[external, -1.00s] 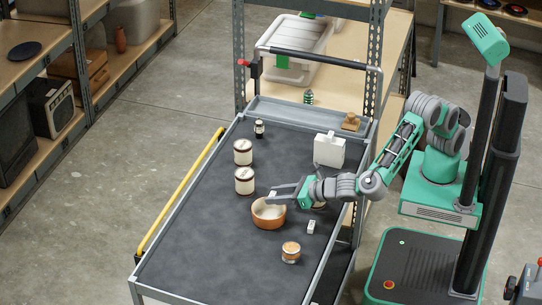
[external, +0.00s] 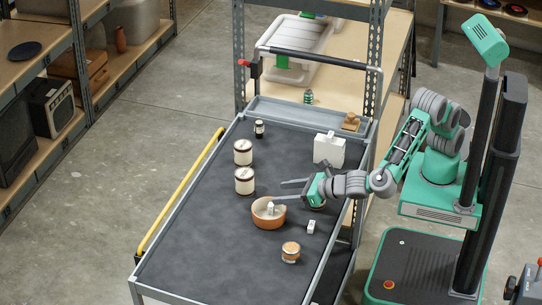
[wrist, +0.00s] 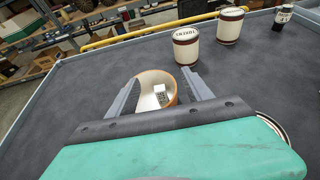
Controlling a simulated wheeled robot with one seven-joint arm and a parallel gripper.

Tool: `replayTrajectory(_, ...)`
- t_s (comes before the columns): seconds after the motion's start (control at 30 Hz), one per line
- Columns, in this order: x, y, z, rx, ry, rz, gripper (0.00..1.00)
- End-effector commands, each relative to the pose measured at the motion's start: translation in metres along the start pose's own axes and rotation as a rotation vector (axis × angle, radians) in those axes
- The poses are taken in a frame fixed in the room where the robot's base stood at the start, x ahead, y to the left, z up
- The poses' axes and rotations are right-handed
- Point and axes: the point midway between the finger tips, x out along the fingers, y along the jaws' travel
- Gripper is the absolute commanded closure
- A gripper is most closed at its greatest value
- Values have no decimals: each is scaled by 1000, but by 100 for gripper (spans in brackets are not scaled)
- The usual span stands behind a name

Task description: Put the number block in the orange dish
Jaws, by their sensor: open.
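The orange dish (external: 262,222) is a round bowl, orange outside and pale inside, on the dark top of the cart. A small white block (external: 270,208) with dark marks sits inside it, and it also shows in the wrist view (wrist: 160,92); I take it to be the number block, though its marks are too small to read. My gripper (external: 282,188) is open and empty, above and behind the dish. In the wrist view its two fingers (wrist: 161,76) stand apart, with the dish (wrist: 143,80) and block seen between them.
Another small white block (external: 311,227) lies right of the dish. A copper-banded tin (external: 290,252) stands in front. Two cream tins (external: 244,180) stand left, with a small dark bottle (external: 259,129) behind. The cart's front left is clear.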

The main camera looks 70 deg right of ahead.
Motion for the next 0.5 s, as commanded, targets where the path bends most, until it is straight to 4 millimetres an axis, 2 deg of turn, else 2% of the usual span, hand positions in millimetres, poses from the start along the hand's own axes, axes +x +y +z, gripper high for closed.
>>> replayTrajectory(0.03,-17,2,2,0,-1,6,41)
replayTrajectory(0.2,-61,2,2,2,-2,5,41)
replayTrajectory(0.33,-82,1,2,1,-1,3,41)
replayTrajectory(0.5,-90,0,1,2,-1,0,41)
